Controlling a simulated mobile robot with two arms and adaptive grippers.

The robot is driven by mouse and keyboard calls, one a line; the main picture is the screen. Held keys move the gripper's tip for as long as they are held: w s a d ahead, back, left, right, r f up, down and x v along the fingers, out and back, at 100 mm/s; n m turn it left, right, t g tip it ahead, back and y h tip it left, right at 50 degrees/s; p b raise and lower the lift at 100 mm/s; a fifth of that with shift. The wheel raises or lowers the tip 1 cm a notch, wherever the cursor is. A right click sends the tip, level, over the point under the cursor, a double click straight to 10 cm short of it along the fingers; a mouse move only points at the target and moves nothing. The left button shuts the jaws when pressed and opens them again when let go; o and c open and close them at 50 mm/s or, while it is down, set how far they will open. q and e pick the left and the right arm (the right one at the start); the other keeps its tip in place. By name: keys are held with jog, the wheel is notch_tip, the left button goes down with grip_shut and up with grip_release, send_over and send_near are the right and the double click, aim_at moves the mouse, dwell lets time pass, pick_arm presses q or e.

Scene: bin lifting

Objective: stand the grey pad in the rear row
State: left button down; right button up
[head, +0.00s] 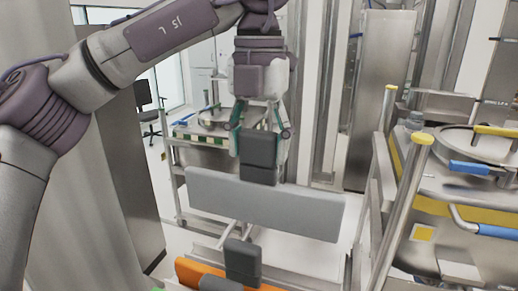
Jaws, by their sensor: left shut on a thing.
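The grey pad (300,211) is a long light-grey panel hanging in mid-air near the middle of the head view, its right end a little lower in the picture. A dark grey block (258,160) stands up at its top edge, like a handle. My left gripper (258,138) points down from above with its fingers on both sides of this block and is shut on it. My right gripper is out of view. The rear row cannot be made out clearly.
Below the pad, an orange piece (205,273) with another dark block (242,262) stands at the bottom edge. A metal cart (415,170) with yellow-capped posts and blue handles is close on the right. A trolley (205,160) stands behind on the left.

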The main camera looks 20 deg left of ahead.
aim_at(258, 204)
pick_arm(q)
jog(key=shift+w+a+f, duration=0.1)
jog(key=shift+w+f, duration=0.15)
jog(key=shift+f, duration=1.05)
jog(key=shift+s+f+b, duration=0.2)
jog(key=shift+s+b, duration=0.05)
jog(key=shift+b, duration=0.15)
jog(key=shift+f, duration=0.25)
notch_tip(258, 204, down, 2)
jog(key=shift+w+f+b, duration=0.1)
jog(key=shift+f+b, duration=0.1)
jog(key=shift+b, duration=0.9)
notch_tip(258, 204, down, 5)
jog(key=b, duration=0.3)
jog(key=shift+b, duration=0.4)
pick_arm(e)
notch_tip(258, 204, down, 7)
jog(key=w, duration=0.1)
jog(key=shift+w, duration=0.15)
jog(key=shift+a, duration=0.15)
